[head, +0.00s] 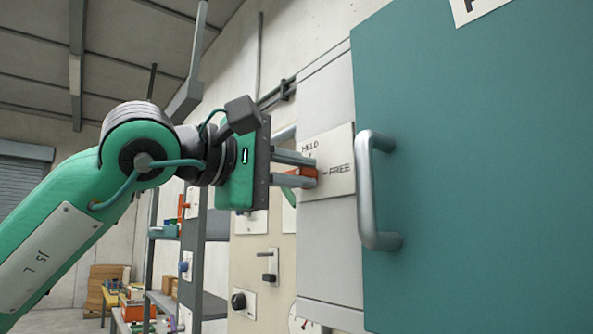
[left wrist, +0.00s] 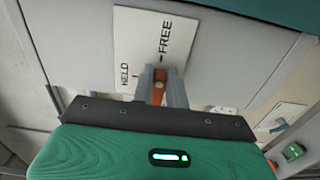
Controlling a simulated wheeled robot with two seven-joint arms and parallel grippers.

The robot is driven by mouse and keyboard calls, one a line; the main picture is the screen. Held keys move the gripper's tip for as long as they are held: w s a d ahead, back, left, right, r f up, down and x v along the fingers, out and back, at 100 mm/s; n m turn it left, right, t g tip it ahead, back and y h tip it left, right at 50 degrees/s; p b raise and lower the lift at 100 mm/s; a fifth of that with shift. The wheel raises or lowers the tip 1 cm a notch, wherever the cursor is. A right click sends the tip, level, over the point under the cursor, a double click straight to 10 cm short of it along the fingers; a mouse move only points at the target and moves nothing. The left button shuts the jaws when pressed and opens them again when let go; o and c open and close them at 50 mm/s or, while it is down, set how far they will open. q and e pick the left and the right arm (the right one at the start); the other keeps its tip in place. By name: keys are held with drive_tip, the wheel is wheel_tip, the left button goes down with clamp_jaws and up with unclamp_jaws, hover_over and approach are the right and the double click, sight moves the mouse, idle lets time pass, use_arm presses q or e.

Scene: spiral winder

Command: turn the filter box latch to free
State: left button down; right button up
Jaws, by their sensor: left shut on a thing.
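The latch (head: 302,172) is an orange-red lever on a white plate (head: 340,165) lettered HELD and FREE, fixed to a pale grey box front. My left gripper (head: 298,168) is shut on the latch, one finger to each side of it. In the left wrist view the latch (left wrist: 159,86) shows as an orange strip between the two grey fingers, below the plate (left wrist: 150,40). The fingers hide much of the lever, and I cannot tell which mark it points to. My right gripper is not in view.
A large teal door (head: 480,180) with a silver bar handle (head: 370,190) stands close to the right of the plate. A panel with a black knob (head: 239,301) and a gauge (head: 303,322) lies below. Shelving (head: 190,270) stands behind my left arm.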

use_arm(q)
drive_tip(key=c, duration=1.4)
unclamp_jaws()
